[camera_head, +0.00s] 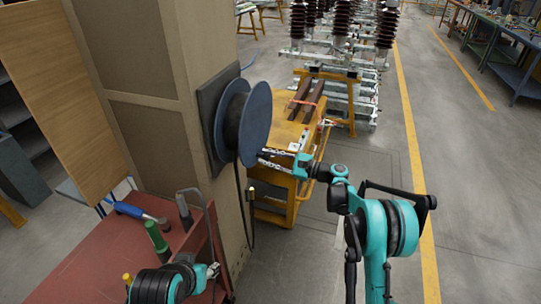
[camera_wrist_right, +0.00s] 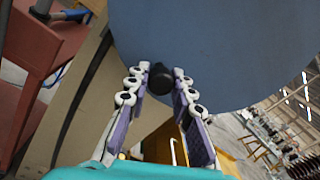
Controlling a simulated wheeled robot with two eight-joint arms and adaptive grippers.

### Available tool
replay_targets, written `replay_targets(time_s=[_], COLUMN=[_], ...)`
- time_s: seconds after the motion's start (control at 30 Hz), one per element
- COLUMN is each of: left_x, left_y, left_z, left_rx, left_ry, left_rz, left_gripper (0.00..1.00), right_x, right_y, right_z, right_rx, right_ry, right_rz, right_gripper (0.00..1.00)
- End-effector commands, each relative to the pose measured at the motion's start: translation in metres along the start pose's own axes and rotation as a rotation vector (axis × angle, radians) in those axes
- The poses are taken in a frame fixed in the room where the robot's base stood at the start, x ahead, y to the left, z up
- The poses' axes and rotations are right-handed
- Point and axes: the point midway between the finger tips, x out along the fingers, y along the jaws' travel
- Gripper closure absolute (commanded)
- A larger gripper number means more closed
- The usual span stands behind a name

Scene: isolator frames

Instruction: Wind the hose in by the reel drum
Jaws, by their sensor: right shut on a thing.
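The blue reel drum (camera_head: 255,124) is mounted on a dark plate on the side of the tan pillar. Its disc also fills the top of the right wrist view (camera_wrist_right: 225,50). My right gripper (camera_head: 266,157) is at the drum's lower edge. In the right wrist view its fingers are closed around a dark knob (camera_wrist_right: 160,84) on the drum. My left gripper (camera_head: 212,271) is low, beside the red cart; its finger opening is unclear.
The red cart (camera_head: 85,262) at lower left carries a blue-handled tool (camera_head: 130,210) and a green-handled one (camera_head: 157,238). A yellow cart (camera_head: 290,135) stands behind my right gripper. Insulator frames (camera_head: 345,55) stand farther back. The floor on the right is open.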

Motion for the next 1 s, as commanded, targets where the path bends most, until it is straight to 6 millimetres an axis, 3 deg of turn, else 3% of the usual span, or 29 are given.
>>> replay_targets(time_s=[0.73, 0.77, 0.83, 1.0], left_x=[-0.0006, -0.0006, -0.0006, -0.0007], left_y=[0.0000, 0.0000, 0.0000, 0.0000], left_z=[-0.0004, -0.0004, -0.0004, -0.0004], left_rx=[0.000, 0.000, 0.000, 0.000], left_ry=[0.000, 0.000, 0.000, 0.000], left_rz=[0.000, 0.000, 0.000, 0.000], left_gripper=[0.56, 0.56, 0.56, 0.56], right_x=[-0.0002, -0.0002, -0.0002, -0.0002], right_y=[0.0072, 0.0071, 0.0071, 0.0069], right_z=[0.0069, 0.0069, 0.0069, 0.0071], right_rx=[0.090, 0.090, 0.089, 0.089], right_ry=[0.005, 0.005, 0.005, 0.004], right_rz=[0.000, 0.000, 0.000, 0.000], right_gripper=[1.00, 0.72, 0.56, 0.56])
